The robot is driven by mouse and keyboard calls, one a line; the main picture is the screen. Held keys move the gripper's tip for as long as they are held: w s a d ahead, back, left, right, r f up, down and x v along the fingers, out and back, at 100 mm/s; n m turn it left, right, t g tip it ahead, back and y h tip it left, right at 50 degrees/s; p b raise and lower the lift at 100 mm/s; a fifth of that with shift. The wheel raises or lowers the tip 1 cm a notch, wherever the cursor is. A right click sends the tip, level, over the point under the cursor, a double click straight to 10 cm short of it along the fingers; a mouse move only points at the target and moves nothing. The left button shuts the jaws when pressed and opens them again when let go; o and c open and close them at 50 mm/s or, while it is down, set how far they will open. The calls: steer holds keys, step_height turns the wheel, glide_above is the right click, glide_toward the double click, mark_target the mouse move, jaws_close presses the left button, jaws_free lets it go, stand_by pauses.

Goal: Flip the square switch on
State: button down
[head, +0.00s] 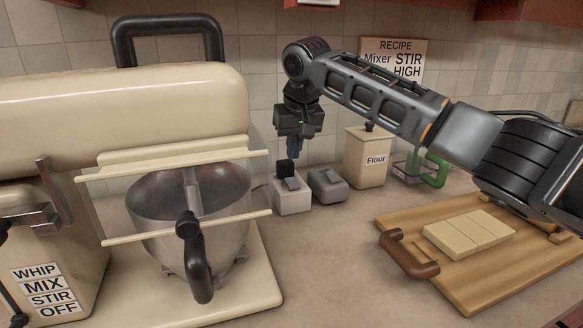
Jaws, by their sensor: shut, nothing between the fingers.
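The square switch is a pale, box-shaped unit (292,202) with a small dark lever on top, standing on the counter against the tiled wall. My gripper (287,166) points down just above it, with the dark fingertips shut and empty. The fingertips are at or very near the lever; I cannot tell whether they touch. The gripper partly hides the top of the switch, so its on or off position is unclear.
A rounded grey unit (328,187) stands right beside the switch. A cream mixer (120,100) with a bowl (215,215) is at left. A flour canister (366,165) stands behind right. A wooden board (480,285) lies at right. The front middle counter is clear.

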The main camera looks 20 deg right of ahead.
mark_target(293, 182)
steer(key=shift+s+p+x, duration=0.2)
steer(key=shift+x, duration=1.35)
steer(key=shift+s+p+x, duration=0.15)
steer(key=shift+x, duration=1.4)
steer(key=shift+w+a+r+p, duration=0.2)
steer(key=shift+w+p, duration=0.1)
steer(key=shift+p, duration=0.75)
steer(key=shift+d+f+g+p, duration=0.1)
steer(key=shift+f+g+p, duration=0.45)
steer(key=shift+p, duration=0.4)
steer(key=shift+d+f+b, duration=0.15)
steer(key=shift+b, duration=0.25)
steer(key=shift+s, duration=0.15)
steer(key=shift+s+f+p, duration=0.1)
steer(key=shift+s+p, duration=0.65)
steer(key=shift+p, duration=0.5)
